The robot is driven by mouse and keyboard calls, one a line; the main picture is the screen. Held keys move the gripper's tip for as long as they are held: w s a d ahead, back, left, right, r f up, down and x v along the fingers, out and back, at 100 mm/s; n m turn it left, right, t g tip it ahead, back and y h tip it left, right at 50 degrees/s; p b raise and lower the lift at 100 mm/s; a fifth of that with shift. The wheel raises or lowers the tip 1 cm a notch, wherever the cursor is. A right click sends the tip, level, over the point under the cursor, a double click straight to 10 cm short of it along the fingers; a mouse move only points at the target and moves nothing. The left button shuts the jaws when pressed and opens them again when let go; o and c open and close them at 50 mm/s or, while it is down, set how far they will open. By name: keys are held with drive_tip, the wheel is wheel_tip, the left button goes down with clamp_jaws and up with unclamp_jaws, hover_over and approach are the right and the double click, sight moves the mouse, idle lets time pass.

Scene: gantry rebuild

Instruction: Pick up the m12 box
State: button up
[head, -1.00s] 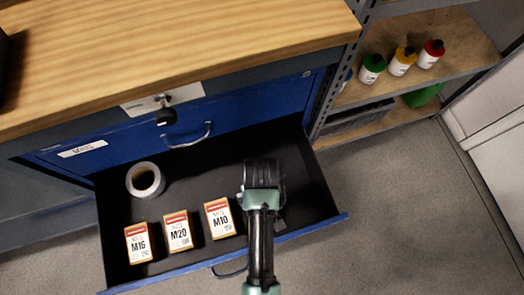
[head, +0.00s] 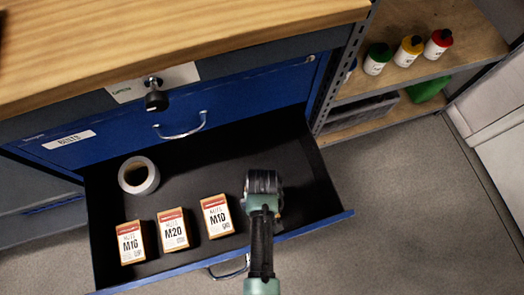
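No box marked M12 can be made out; my arm and gripper cover part of the open drawer (head: 215,165) to the right of the M10 box. My gripper (head: 263,183) is over the right half of the drawer, seen from above and behind. Its fingertips are hidden, so its opening does not show. Three white and orange boxes stand in a row near the drawer's front: the M16 box (head: 131,243), the M20 box (head: 173,231) and the M10 box (head: 216,217), nearest my gripper on its left.
A roll of tape (head: 150,184) lies at the drawer's back left. The wooden worktop (head: 180,40) overhangs behind. Grey floor lies in front.

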drive_tip(key=shift+r, duration=0.1)
clamp_jaws()
idle(0.3)
